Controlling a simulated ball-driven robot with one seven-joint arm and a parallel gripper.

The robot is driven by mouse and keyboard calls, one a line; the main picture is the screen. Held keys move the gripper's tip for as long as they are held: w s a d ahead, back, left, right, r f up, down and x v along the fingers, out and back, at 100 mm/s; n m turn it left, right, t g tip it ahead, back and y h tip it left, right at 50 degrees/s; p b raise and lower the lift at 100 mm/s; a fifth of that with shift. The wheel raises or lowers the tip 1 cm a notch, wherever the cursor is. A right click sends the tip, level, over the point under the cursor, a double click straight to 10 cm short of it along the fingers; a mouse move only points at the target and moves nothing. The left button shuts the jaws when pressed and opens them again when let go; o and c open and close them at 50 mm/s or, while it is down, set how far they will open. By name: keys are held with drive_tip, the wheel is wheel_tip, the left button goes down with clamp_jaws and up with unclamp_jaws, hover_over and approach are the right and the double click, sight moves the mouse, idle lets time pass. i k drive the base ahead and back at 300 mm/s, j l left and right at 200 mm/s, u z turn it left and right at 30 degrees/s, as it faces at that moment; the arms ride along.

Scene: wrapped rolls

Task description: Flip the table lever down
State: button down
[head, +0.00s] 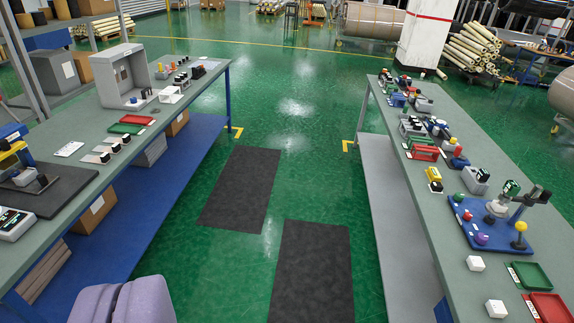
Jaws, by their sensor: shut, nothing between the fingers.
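A blue board (502,240) lies on the right table. A stick with a yellow ball (520,227) stands upright near its right corner, and it looks like a lever. I cannot tell for sure that it is the table lever. Red knobs, a purple knob (481,239) and small grey devices sit on the same board. My gripper's fingers do not show in this view. A rounded purple-grey part of my body (124,302) shows at the bottom left, apart from both tables.
The right table (440,225) also holds white cubes, green (530,275) and red trays and many small devices. The left table (75,185) carries a grey open box (122,75) and trays. A green-floored aisle with two dark mats (240,188) runs between them, clear of objects.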

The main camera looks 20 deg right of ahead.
sight(521, 226)
drive_tip(key=i+l+z, duration=0.2)
drive_tip(key=i+z, duration=0.3)
drive_tip(key=i, duration=0.35)
drive_tip(key=i+j+z, duration=0.1)
drive_tip(key=i+z, duration=0.35)
drive_tip(key=i, duration=0.35)
drive_tip(key=i+l+z, duration=0.6)
drive_tip(key=i, duration=0.3)
